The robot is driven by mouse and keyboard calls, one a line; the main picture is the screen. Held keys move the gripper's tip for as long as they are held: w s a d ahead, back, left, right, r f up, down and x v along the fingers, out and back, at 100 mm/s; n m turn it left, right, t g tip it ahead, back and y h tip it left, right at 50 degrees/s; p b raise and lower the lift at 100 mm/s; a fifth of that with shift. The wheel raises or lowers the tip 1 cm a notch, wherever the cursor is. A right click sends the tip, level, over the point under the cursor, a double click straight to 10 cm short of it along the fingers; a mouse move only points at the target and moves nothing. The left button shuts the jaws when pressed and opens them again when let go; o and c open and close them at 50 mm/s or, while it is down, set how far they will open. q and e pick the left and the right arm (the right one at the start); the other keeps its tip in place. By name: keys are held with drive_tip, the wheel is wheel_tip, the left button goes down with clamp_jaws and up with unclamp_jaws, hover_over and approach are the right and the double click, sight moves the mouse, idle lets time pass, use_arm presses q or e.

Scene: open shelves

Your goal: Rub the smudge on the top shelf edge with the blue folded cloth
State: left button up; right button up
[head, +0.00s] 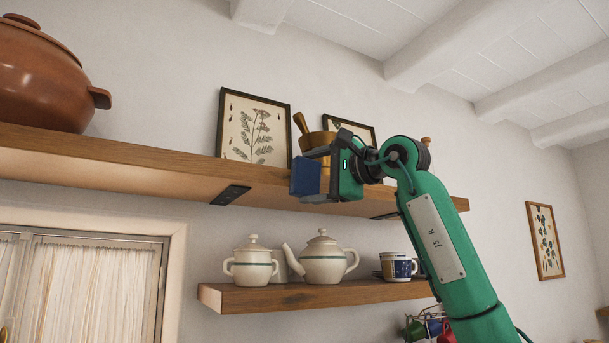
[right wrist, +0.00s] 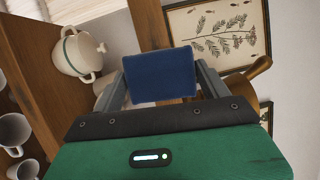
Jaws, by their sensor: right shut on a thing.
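The top shelf (head: 110,160) is a long wooden board running across the wall. My right gripper (head: 316,178) is at its front edge, right of the black bracket, shut on the blue folded cloth (head: 305,176). In the right wrist view the cloth (right wrist: 160,75) sits between the two grey fingers, with the top shelf's wood (right wrist: 149,25) just beyond it. I cannot tell whether the cloth touches the edge. No smudge can be made out; the cloth and gripper cover part of the edge. My left gripper is not in view.
On the top shelf stand a brown clay pot (head: 40,75), a framed plant print (head: 253,128), a mortar with pestle (head: 308,137) and another frame (head: 349,128). The lower shelf (head: 250,298) holds a sugar bowl (head: 251,264), a teapot (head: 323,260) and a blue-white cup (head: 400,268).

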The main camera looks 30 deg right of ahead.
drive_tip(key=shift+w+a, duration=0.15)
drive_tip(key=shift+a, duration=1.85)
drive_tip(key=shift+w+a, duration=0.1)
drive_tip(key=shift+a, duration=1.9)
drive_tip(key=shift+d, duration=0.15)
drive_tip(key=shift+s, duration=0.15)
drive_tip(key=shift+s+b, duration=0.35)
drive_tip(key=shift+s, duration=0.3)
drive_tip(key=s+b, duration=0.1)
drive_tip(key=s, duration=0.3)
drive_tip(key=shift+s, duration=0.2)
drive_tip(key=shift+s+a, duration=0.1)
drive_tip(key=shift+a, duration=0.1)
